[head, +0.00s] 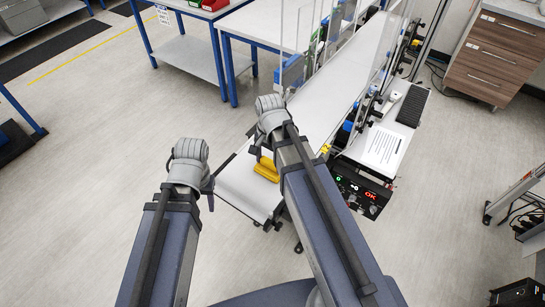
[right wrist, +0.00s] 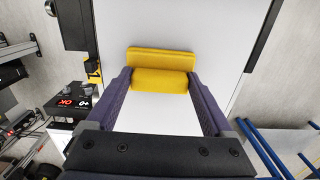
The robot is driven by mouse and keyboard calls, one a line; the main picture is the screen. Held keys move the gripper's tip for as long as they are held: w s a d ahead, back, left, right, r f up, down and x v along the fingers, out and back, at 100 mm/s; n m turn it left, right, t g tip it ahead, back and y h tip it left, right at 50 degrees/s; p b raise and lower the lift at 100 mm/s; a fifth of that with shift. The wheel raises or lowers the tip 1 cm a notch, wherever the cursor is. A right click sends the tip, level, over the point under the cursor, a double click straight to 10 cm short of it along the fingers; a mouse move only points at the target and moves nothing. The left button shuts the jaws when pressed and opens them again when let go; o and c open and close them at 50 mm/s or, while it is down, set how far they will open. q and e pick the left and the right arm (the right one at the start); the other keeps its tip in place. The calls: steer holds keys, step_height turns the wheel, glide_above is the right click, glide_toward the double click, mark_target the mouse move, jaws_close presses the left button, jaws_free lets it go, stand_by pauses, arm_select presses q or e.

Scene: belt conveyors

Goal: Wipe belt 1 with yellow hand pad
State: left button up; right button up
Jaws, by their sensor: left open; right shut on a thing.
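The yellow hand pad (head: 266,169) is at the near end of the white belt (head: 243,188), partly hidden behind my right arm in the head view. In the right wrist view the yellow pad (right wrist: 160,75) sits between the two fingers of my right gripper (right wrist: 160,82), which is shut on it. The white belt (right wrist: 190,28) lies under the pad there; I cannot tell whether they touch. My left gripper (head: 208,196) is open, left of the belt's near end, over the floor, and its fingers are mostly hidden.
A control box (head: 355,193) with a red display stands right of the belt, below a sheet of paper (head: 383,147). Clear upright panels (head: 294,73) and posts flank the belt further back. A blue-legged table (head: 190,57) stands at the back left.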

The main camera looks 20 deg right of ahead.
steer(key=shift+s+a+f, duration=0.1)
steer(key=shift+s+a, duration=0.9)
steer(key=shift+a, duration=0.25)
steer(key=shift+s+a, duration=0.5)
steer(key=shift+a, duration=0.2)
steer(key=shift+s+a, duration=0.85)
steer(key=shift+a, duration=0.15)
steer(key=shift+s+a, duration=0.35)
steer(key=shift+s+a+f, duration=0.1)
jaws_close()
